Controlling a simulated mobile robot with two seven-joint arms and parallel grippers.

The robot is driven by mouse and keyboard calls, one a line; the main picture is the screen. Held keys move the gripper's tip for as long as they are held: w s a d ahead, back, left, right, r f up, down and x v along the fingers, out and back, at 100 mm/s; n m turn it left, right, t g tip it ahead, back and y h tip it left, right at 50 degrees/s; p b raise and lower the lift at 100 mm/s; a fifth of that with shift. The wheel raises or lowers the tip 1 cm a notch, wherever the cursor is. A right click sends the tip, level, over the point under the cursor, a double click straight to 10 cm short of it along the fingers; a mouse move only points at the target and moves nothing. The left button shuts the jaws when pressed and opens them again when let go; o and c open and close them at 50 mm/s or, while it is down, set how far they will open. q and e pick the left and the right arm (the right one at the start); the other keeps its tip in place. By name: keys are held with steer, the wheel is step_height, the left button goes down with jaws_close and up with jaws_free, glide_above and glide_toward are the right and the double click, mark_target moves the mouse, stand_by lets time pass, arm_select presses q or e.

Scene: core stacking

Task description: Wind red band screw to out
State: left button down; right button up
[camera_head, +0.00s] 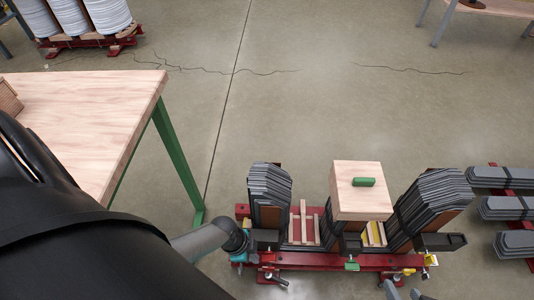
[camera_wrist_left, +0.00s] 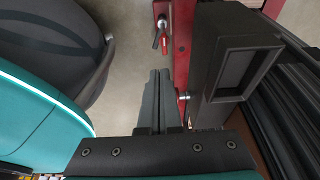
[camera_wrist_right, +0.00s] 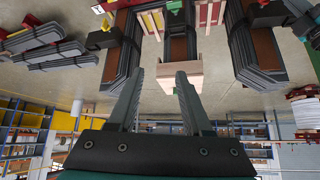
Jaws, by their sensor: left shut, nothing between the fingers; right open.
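The red band screw (camera_wrist_left: 164,38), a small red handle beside a metal shank, shows at the top middle of the left wrist view, next to the red frame (camera_wrist_left: 181,45). It appears at the lower left of the frame in the head view (camera_head: 270,276). My left gripper (camera_wrist_left: 160,75) is shut with nothing between its fingers, which point toward the red frame and lie below the screw in the picture. In the head view its teal wrist (camera_head: 238,257) is at the frame's left end. My right gripper (camera_head: 403,291) is open and empty in front of the frame.
Green (camera_head: 352,266) and yellow (camera_head: 408,271) screws are along the front. A wooden table (camera_head: 95,110) stands left. Open floor lies behind.

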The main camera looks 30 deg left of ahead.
steer(key=shift+w+a+t+y+b, duration=0.25)
steer(key=shift+a+t, duration=0.2)
steer(key=shift+a, duration=0.15)
steer(key=shift+w+a+t+y+b, duration=0.15)
steer(key=shift+a+t+y, duration=0.1)
steer(key=shift+a+t, duration=0.25)
stand_by(0.7)
